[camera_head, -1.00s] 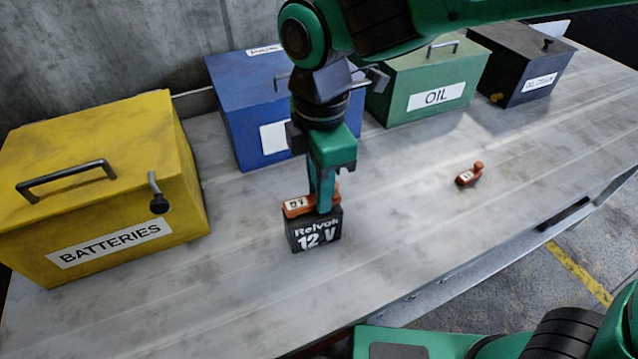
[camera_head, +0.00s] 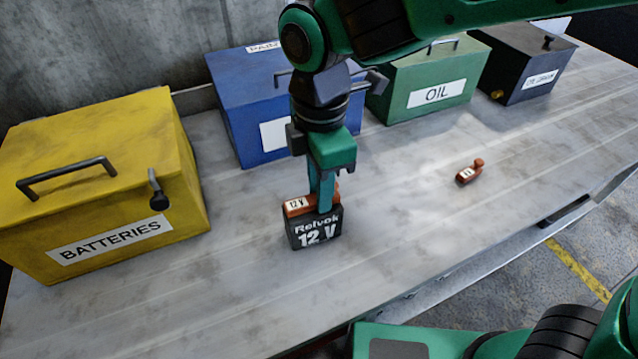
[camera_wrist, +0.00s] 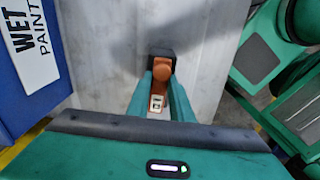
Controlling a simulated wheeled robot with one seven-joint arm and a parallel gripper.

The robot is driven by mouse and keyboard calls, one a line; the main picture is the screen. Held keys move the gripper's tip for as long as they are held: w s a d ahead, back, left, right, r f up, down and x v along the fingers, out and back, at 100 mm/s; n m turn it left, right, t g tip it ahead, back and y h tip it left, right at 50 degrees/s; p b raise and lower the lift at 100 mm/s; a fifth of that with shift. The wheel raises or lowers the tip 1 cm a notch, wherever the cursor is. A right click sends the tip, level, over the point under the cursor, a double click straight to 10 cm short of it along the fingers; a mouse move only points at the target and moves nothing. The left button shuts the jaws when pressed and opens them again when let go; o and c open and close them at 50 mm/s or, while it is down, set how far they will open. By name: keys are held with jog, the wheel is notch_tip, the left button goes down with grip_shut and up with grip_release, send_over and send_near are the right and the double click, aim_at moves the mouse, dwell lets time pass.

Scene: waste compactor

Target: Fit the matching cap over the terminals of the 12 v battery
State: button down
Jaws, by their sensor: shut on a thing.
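The black 12 V battery (camera_head: 316,236) stands upright on the bench in the head view, its white lettering facing me. An orange-red cap (camera_head: 297,206) marked "12 V" sits at the battery's top. My gripper (camera_head: 323,203) is shut on this cap, pointing straight down. In the wrist view the orange cap (camera_wrist: 160,71) shows between my two green fingers, with the dark battery (camera_wrist: 161,50) just beyond it. The fingers hide part of the cap, so I cannot tell whether it is fully seated. A second, smaller orange cap (camera_head: 469,172) with a white label lies on the bench to the right.
A yellow BATTERIES box (camera_head: 100,190) stands at the left. A blue paint box (camera_head: 235,110), a green OIL box (camera_head: 425,85) and a dark box (camera_head: 527,65) line the back. The bench (camera_head: 400,215) is clear around the battery; its front edge is near.

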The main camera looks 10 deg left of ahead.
dwell(0.3)
jog(key=c, duration=1)
grip_release()
jog(key=shift+w+r, duration=0.1)
jog(key=shift+r, duration=3.35)
jog(key=w+d+f+m, duration=0.1)
jog(key=w+d+m, duration=0.2)
jog(key=d+m, duration=0.65)
jog(key=w+d+f+m, duration=0.1)
jog(key=w+d+m, duration=0.25)
jog(key=d, duration=1.15)
jog(key=s+d+f+m, duration=0.1)
jog(key=s+d+m, duration=0.3)
jog(key=d, duration=0.3)
jog(key=s+d+f+m, duration=0.2)
jog(key=s+d+m, duration=0.3)
jog(key=d+m, duration=0.2)
jog(key=s+d+f+m, duration=0.2)
jog(key=s+d+m, duration=0.3)
jog(key=d+m, duration=0.1)
jog(key=shift+s+d+f, duration=0.1)
jog(key=shift+d+f, duration=0.1)
jog(key=shift+d, duration=0.3)
